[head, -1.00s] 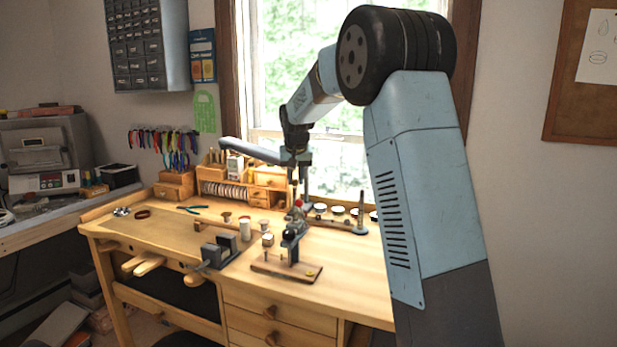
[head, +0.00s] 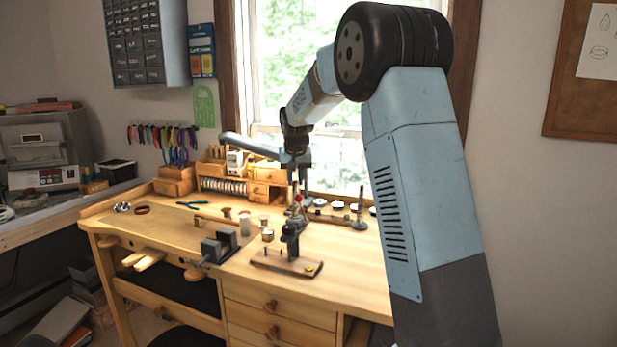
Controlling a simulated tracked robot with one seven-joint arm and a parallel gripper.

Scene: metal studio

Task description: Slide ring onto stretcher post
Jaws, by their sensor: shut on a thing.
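The ring is too small to make out; whatever sits between the fingers is hidden. A slim grey upright post (head: 360,208) on a round foot stands right of my gripper, apart from it. A dark tool (head: 290,240) on a wooden base (head: 287,263) with short pegs stands nearer the front. I cannot tell for sure which of these is the stretcher post.
A grey vise block (head: 220,247) and small jars (head: 245,223) stand left of the dark tool. A wooden organizer (head: 225,180) and a row of small round dishes (head: 338,209) line the back. The bench's front right is clear.

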